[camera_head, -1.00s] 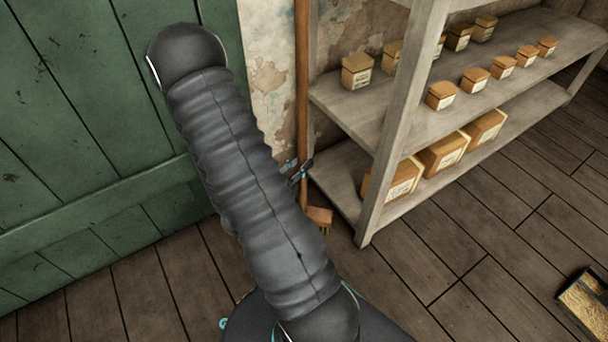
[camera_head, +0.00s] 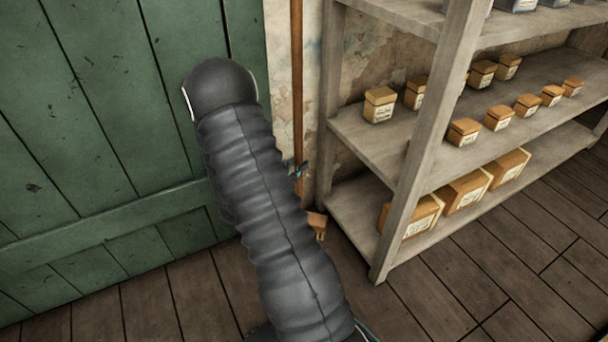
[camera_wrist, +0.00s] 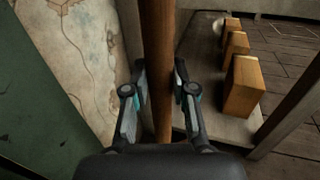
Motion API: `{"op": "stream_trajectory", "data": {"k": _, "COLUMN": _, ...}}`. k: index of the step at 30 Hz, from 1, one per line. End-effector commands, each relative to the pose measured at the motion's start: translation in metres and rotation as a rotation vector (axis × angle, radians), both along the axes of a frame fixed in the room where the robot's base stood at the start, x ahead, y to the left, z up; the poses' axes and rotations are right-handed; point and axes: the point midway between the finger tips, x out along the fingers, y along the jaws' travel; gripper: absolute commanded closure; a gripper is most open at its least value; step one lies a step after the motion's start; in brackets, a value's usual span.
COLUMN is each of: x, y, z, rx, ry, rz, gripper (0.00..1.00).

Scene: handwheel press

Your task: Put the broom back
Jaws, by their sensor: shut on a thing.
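The broom (camera_head: 297,90) stands about upright between the green door and the shelf, close to the stained wall. Its wooden handle runs up out of the head view. Its orange-brown head (camera_head: 317,222) is low, beside the shelf's near left post. My gripper (camera_head: 298,170) is shut on the lower handle, mostly hidden behind my arm in the head view. In the wrist view the handle (camera_wrist: 157,60) passes between the two fingers of my gripper (camera_wrist: 160,92). I cannot tell whether the broom head touches the floor.
A grey wooden shelf (camera_head: 398,225) with several labelled boxes (camera_head: 463,192) stands right of the broom, its post very near. A green plank door (camera_head: 100,110) fills the left. Bare wall (camera_head: 279,60) shows behind the handle. The plank floor (camera_head: 510,260) in front of the shelf is clear.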

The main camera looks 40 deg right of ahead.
Motion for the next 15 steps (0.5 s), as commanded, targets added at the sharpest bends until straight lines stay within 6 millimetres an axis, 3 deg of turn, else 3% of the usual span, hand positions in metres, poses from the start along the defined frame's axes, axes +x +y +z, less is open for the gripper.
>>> {"op": "stream_trajectory", "data": {"k": 8, "x": 0.022, "y": -0.005, "z": 0.002, "rx": -0.003, "ry": -0.003, "rz": 0.0, "gripper": 1.0}}
{"op": "stream_trajectory", "data": {"k": 15, "x": 0.022, "y": -0.005, "z": -0.018, "rx": -0.003, "ry": 0.0, "rz": 0.0, "gripper": 1.0}}
